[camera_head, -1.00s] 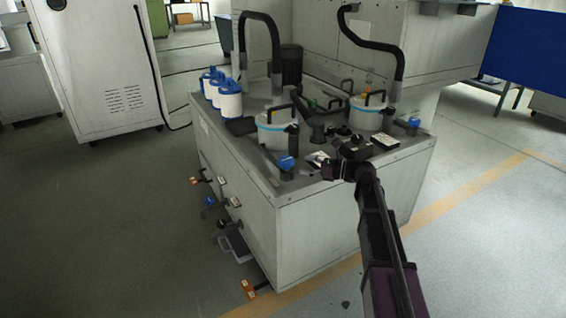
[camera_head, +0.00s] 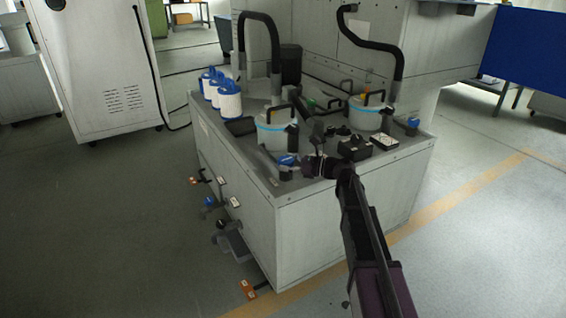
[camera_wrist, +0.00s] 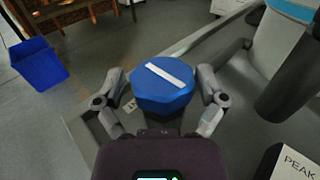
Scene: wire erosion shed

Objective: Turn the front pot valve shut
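The front pot valve has a blue faceted knob (camera_head: 287,160) on the front corner of the tank top, beside the front filter pot (camera_head: 272,135). In the wrist view the knob (camera_wrist: 160,92) fills the middle, with a white bar across its top slanting down to the right. My gripper (camera_head: 302,163) is at the knob in the head view. In the wrist view my gripper (camera_wrist: 161,76) is open, one finger on each side of the knob. Gaps show between fingers and knob.
A second pot (camera_head: 366,115) with its own blue valve knob (camera_head: 412,123) stands at the back right. A black box (camera_head: 353,147) and a pale case (camera_head: 384,141) lie to the right. A blue bin (camera_wrist: 38,62) stands on the floor beyond.

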